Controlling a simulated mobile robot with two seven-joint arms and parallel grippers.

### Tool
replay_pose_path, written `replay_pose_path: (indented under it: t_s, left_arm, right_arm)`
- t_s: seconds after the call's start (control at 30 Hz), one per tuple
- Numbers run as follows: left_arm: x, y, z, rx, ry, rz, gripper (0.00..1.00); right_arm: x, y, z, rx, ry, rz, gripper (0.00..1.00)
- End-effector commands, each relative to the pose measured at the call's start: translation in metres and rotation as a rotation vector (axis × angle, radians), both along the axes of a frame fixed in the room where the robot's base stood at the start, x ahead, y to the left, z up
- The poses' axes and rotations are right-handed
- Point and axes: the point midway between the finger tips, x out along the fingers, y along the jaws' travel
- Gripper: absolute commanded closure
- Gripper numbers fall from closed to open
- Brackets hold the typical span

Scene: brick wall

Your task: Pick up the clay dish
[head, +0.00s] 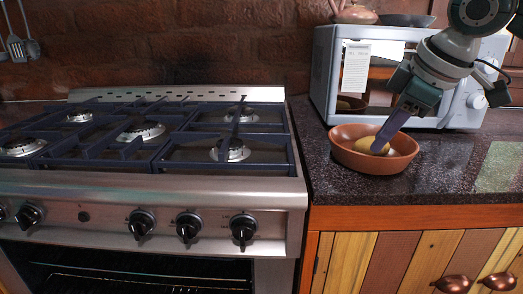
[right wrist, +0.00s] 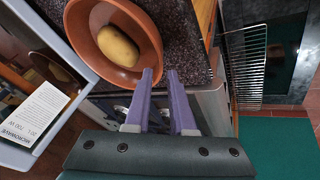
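The clay dish (head: 346,152) is a reddish-brown oval bowl on the dark speckled counter, in front of the microwave. A yellowish-brown potato-like item (head: 366,147) lies in it. My right gripper (head: 378,150) comes down from the upper right, its purple fingers at the dish in the head view. In the right wrist view the fingers (right wrist: 160,72) are apart, with their tips at the near rim of the dish (right wrist: 118,78). One tip overlaps the rim and the other is just outside; contact cannot be told. The left gripper is out of sight.
A grey microwave (head: 322,75) stands close behind the dish. A stove (head: 180,180) with dark grates is to the left, beyond a narrow gap. A greenish board-like patch (head: 500,165) lies on the counter at right. A pot (head: 355,14) stands on the microwave.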

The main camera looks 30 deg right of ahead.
Motion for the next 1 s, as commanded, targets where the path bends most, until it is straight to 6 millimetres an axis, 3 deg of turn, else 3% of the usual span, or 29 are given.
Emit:
replay_pose_path:
  t_s: [0.53,0.87,1.0]
  left_arm:
    - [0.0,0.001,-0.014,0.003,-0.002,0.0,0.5]
    - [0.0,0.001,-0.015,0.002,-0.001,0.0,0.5]
    - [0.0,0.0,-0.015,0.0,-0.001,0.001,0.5]
  right_arm:
    - [0.035,-0.005,-0.058,0.001,0.0,-0.001,0.78]
    - [0.039,-0.006,-0.064,-0.003,0.001,0.002,0.78]
    - [0.039,-0.006,-0.064,-0.002,0.0,0.001,0.92]
